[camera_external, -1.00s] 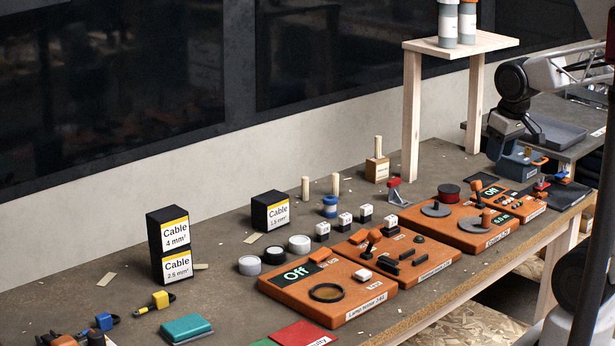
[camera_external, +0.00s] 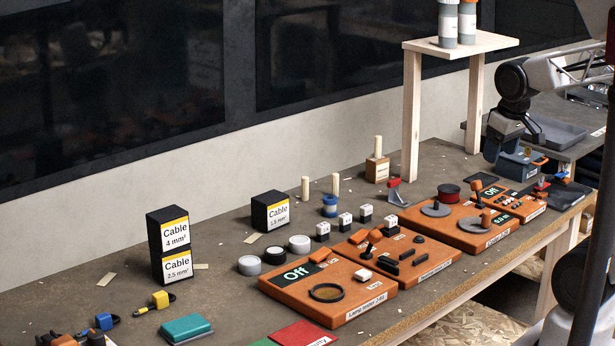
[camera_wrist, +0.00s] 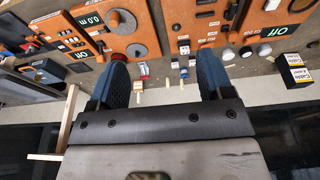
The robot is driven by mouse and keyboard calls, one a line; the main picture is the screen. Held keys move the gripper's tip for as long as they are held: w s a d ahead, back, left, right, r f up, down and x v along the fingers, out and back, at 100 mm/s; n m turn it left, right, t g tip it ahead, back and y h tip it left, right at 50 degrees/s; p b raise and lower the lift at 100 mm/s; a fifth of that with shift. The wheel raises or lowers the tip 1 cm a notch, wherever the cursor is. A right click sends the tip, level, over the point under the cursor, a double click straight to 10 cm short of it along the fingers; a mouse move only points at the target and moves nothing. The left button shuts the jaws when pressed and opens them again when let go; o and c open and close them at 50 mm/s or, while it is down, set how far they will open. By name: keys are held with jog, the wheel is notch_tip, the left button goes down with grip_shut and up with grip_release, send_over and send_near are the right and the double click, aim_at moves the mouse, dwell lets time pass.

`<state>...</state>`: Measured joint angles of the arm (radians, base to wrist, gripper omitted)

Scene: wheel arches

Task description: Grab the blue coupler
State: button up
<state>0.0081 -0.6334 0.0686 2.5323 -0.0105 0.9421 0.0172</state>
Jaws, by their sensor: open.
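A small blue block-shaped piece with a dark loop (camera_external: 104,321) lies at the near left of the bench in the external view; it looks like a coupler. I do not make it out in the wrist view. A blue-and-white round piece (camera_external: 329,206) stands mid-bench near the wooden pegs. My gripper (camera_wrist: 164,82) is open and empty, its two blue fingers wide apart in the wrist view. In the external view it hangs above the far right end of the bench (camera_external: 498,150), far from the blue loop piece.
A similar yellow piece (camera_external: 160,299) lies near the blue one, with orange and dark pieces at the left edge. Orange panels (camera_external: 328,292) line the front. Black cable boxes (camera_external: 170,246) and a wooden shelf (camera_external: 460,46) rise behind. The left-middle bench is mostly clear.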

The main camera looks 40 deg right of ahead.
jog(key=m+y, duration=1.1)
jog(key=m, duration=0.6)
send_over(337, 198)
jog(key=s, duration=1.1)
notch_tip(337, 198, down, 15)
jog(key=w+d+f+m+t, duration=0.1)
jog(key=w+f+m, duration=0.1)
jog(key=w+f, duration=0.1)
jog(key=w+d+f+m+t+y, duration=0.1)
jog(key=w+d+f, duration=0.1)
jog(key=w+f, duration=0.1)
jog(key=w+d+f+m+t, duration=0.1)
jog(key=w+f+m, duration=0.1)
jog(key=w+f, duration=0.2)
jog(key=shift+w+d+f+m+y, duration=0.1)
jog(key=shift+d+f+m+y, duration=0.05)
jog(key=shift+d+m+y, duration=0.15)
jog(key=shift+a, duration=0.15)
jog(key=shift+x, duration=1.2)
jog(key=shift+a, duration=0.1)
